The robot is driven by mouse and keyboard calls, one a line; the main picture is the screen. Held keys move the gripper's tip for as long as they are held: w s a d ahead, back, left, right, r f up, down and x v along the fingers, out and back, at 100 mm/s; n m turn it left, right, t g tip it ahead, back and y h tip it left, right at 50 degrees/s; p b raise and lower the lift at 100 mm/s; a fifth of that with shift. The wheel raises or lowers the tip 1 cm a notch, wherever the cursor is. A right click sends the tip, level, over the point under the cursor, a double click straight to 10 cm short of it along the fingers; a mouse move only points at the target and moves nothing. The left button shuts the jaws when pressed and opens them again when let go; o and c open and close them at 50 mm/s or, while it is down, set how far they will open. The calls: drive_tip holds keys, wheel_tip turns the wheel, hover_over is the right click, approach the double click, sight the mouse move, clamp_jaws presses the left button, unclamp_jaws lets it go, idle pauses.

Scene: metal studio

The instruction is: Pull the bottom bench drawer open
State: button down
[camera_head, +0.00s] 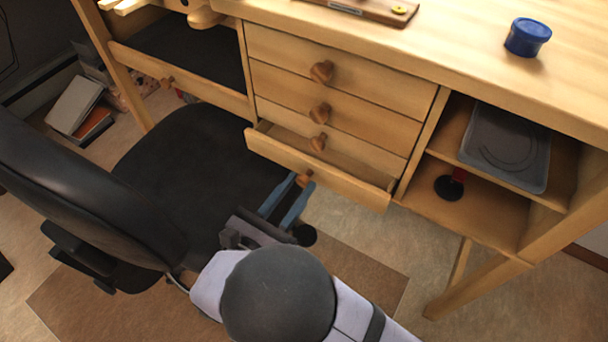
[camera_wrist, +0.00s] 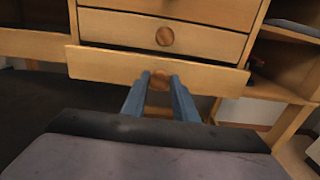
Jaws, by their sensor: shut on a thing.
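The bottom bench drawer (camera_head: 340,182) is light wood and stands partly open, its front out past the drawers above and some of its inside showing. It also shows in the wrist view (camera_wrist: 210,78). Its round wooden knob (camera_head: 304,179) is at the middle of its front. My gripper (camera_head: 293,193) reaches up to the drawer front with its two blue fingers. It is shut on the knob, which is largely hidden between the fingertips in the wrist view (camera_wrist: 160,82).
A black office chair (camera_head: 180,165) stands close on the left of my gripper. The drawers above are shut, with round knobs (camera_head: 320,112). Open shelves on the right hold a grey tray (camera_head: 505,148). A blue tub (camera_head: 527,37) stands on the bench top. Floor is free below the drawer.

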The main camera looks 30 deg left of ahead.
drive_tip(key=s+p, duration=0.2)
drive_tip(key=s, duration=0.9)
drive_tip(key=c, duration=1.4)
unclamp_jaws()
drive_tip(key=shift+c, duration=0.2)
drive_tip(key=shift+w, duration=0.15)
